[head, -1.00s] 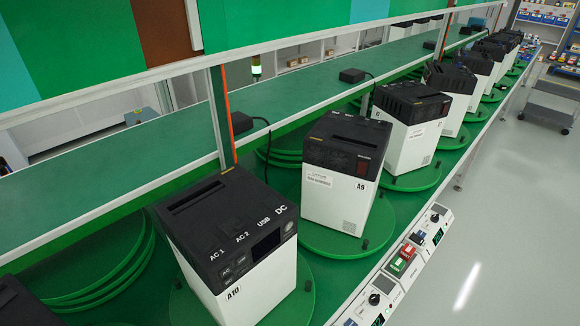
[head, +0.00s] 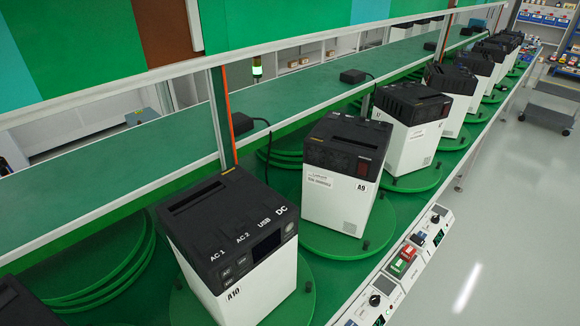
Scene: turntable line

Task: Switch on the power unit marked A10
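The power unit marked A10 (head: 235,282) stands upright on a green turntable (head: 300,300) at the bottom centre of the head view. It has a white body and a black top with a long slot. The top reads AC 1, AC 2, USB and DC. The edge facing me carries small dark buttons (head: 233,267), a dark display (head: 267,244) and a round part (head: 289,228) at its right end. The display shows no visible light. Neither of my grippers is in view, and nothing touches the unit.
Unit A9 (head: 335,197) stands just behind on its own turntable, with several similar units beyond. A frame bar and green shelf (head: 100,165) lie left.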

